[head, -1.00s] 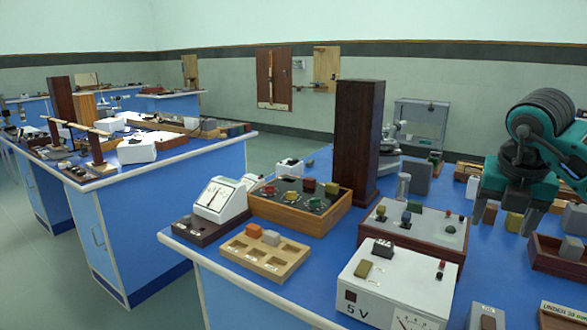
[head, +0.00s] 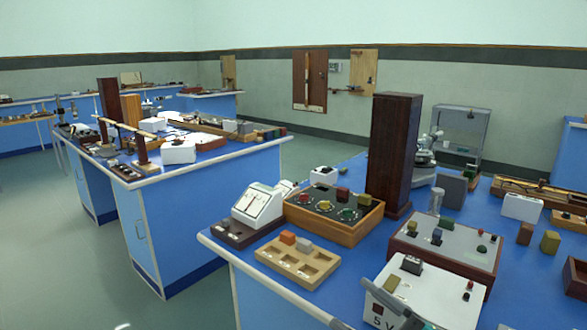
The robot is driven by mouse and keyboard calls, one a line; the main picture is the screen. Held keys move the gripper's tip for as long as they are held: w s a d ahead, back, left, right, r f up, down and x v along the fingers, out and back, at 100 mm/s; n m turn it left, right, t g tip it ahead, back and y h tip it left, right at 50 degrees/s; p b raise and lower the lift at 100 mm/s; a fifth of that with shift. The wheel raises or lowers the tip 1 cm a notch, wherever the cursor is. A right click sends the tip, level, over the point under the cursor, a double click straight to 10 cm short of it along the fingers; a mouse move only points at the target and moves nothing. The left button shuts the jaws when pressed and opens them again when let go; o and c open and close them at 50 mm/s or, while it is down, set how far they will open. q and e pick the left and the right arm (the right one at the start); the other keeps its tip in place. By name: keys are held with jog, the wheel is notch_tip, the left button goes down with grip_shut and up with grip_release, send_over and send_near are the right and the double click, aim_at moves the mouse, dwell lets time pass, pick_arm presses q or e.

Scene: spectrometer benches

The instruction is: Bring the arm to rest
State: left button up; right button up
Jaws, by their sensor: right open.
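The bench's right part, with small blocks and boxes, is in plain sight. A tall dark wooden column (head: 393,155) stands upright on the bench. In front of it are a wooden box with coloured knobs (head: 333,213), a light wooden tray with compartments (head: 298,262) and a white meter (head: 257,206). A grey-topped box with switches (head: 445,245) stands to their right.
A white power unit (head: 425,300) is at the bottom edge. A microscope (head: 425,160) and a clear case (head: 460,130) stand behind the column. An olive block (head: 550,242) and a white box (head: 522,207) are at the right. Clear floor (head: 70,250) lies at left.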

pick_arm(q)
jog(key=shift+s+a+r+p, duration=0.2)
jog(key=shift+a+r+p, duration=0.35)
jog(key=shift+p, duration=0.3)
pick_arm(e)
jog(key=s+d+f+m+g+h, duration=0.1)
jog(key=s+d+f+m+h, duration=0.1)
jog(key=s+f+m+h, duration=0.2)
jog(key=s+d+f+m+g+h, duration=0.1)
jog(key=s+d+f+m+h, duration=0.2)
jog(key=f, duration=0.8)
jog(key=s+d+f+m+g+h, duration=0.1)
jog(key=s+d+f+m+h, duration=0.1)
jog(key=s+f+m+h, duration=0.4)
notch_tip(320, 180, down, 2)
jog(key=m+h, duration=0.1)
jog(key=m, duration=0.3)
jog(key=shift+s+d+f, duration=0.15)
jog(key=shift+s+f, duration=0.1)
pick_arm(q)
jog(key=shift+d, duration=0.2)
jog(key=shift+w+r, duration=0.1)
jog(key=shift+r, duration=0.05)
